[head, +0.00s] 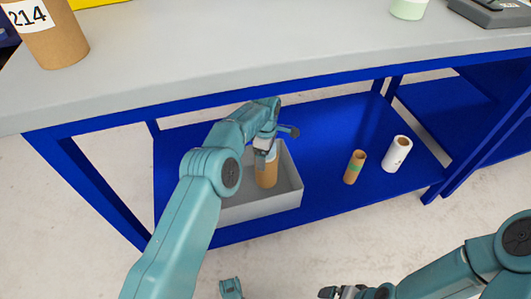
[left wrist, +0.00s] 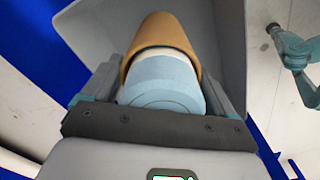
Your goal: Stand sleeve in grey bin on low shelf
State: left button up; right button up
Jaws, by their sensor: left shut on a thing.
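The tan sleeve (head: 267,175) stands roughly upright inside the grey bin (head: 262,206) on the blue low shelf (head: 322,130). My left gripper (head: 265,150) reaches down over the bin and is shut on the sleeve's upper part. In the left wrist view the tan sleeve (left wrist: 160,32), with a white band and pale blue end, sits between the fingers (left wrist: 163,88), with grey bin walls (left wrist: 230,25) around it. Whether its base touches the bin floor is hidden. My right gripper (head: 342,292) is at the bottom edge, away from the shelf, partly cut off.
A brown tube with a green mark (head: 354,167) and a white roll (head: 397,153) stand right of the bin. The grey worktop (head: 240,62) overhangs the shelf and holds a tube labelled 214 (head: 55,42). A blue table leg (head: 100,190) is at left.

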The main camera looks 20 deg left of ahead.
pick_arm(q)
jog(key=o, duration=1.2)
jog(key=shift+c, duration=0.2)
notch_tip(320, 180, up, 13)
jog(key=p, duration=0.5)
jog(key=shift+r, duration=0.2)
